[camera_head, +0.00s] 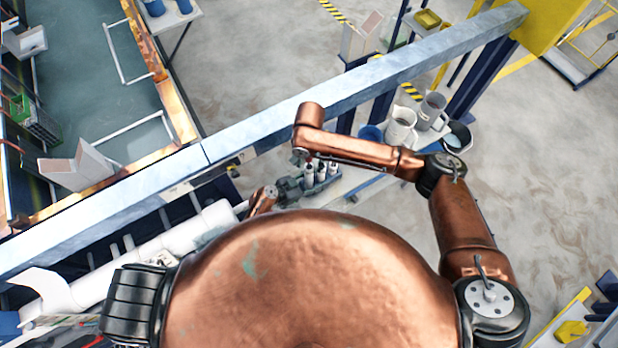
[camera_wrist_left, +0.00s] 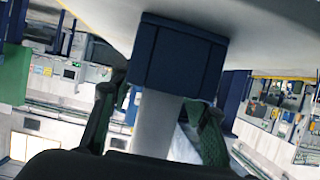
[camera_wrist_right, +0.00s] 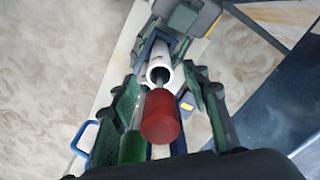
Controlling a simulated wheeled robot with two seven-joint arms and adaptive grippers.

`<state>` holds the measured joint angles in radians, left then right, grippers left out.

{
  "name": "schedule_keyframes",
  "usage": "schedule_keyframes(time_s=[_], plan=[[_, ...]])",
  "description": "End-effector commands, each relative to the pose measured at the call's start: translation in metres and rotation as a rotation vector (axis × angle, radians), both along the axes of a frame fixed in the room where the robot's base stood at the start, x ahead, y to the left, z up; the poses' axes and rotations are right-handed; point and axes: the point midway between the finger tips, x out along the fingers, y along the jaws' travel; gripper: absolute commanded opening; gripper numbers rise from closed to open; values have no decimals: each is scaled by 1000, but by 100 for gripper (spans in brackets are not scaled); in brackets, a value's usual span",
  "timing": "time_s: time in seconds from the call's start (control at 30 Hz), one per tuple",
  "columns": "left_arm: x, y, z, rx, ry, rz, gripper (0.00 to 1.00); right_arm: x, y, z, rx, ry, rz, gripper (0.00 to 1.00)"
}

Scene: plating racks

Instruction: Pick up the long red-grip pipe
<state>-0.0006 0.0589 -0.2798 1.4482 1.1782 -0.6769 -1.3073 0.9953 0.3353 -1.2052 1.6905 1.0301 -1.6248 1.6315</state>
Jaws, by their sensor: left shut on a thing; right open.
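In the right wrist view, a red round-ended grip (camera_wrist_right: 161,118) lies between the fingers of my right gripper (camera_wrist_right: 168,108), which is open. How long its pipe is, I cannot tell. A white hollow tube end (camera_wrist_right: 159,72) shows just beyond it. A green grip (camera_wrist_right: 132,147) lies beside the red one, near the left finger. In the left wrist view, my left gripper (camera_wrist_left: 155,125) is shut on a pale post (camera_wrist_left: 153,122) below a dark blue block (camera_wrist_left: 178,62). The head view shows a small group of upright pipes (camera_head: 321,174) below my right forearm; their grips are too small to tell.
A long pale blue beam (camera_head: 240,145) crosses the head view diagonally. Grey jugs (camera_head: 432,110) and a dark bowl (camera_head: 457,136) stand beyond my right arm. A blue-handled thing (camera_wrist_right: 84,138) is at the left in the right wrist view. Open floor lies to the right.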

Motion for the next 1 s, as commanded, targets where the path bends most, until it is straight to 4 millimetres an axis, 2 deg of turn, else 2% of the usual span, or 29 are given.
schedule_keyframes(time_s=[0.1,0.33,0.9,1.0], plan=[[0,0,0,0,0,0,15,0,0,-8,0,0,2,43],[0,0,0,0,0,0,15,0,1,-9,1,0,2,42],[0,0,0,0,0,-1,15,0,1,-8,1,-1,1,3],[0,0,0,0,0,-1,15,0,1,-8,1,-1,1,0]])
